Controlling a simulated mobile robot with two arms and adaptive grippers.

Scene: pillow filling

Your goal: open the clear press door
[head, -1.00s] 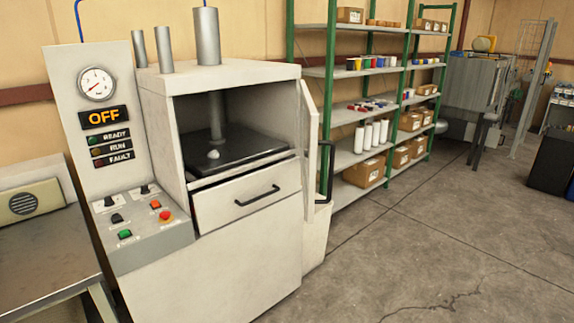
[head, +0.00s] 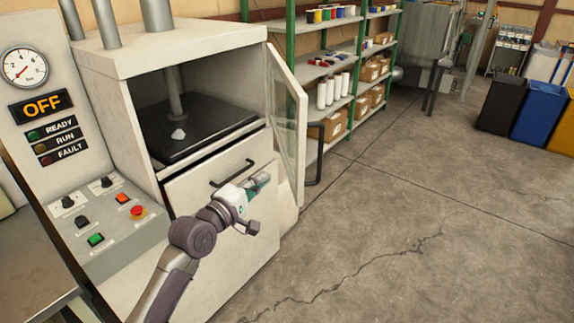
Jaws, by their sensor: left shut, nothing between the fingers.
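The clear press door (head: 289,112) stands swung open at the right side of the press (head: 190,42). It is a pale frame around a see-through pane. Its dark handle (head: 317,153) sticks out on the right. The press chamber is uncovered and shows a dark plate (head: 205,128) with a small white lump (head: 178,134) on it. My left gripper (head: 262,181) is shut and empty in front of the drawer, below and left of the door handle and apart from it. My right gripper is not in view.
A drawer (head: 205,192) with a black handle sits under the chamber, a little open. The control panel (head: 105,212) is at the left, under a sign reading OFF. Green shelving (head: 330,60) stands behind the door. The floor (head: 430,220) at the right is clear.

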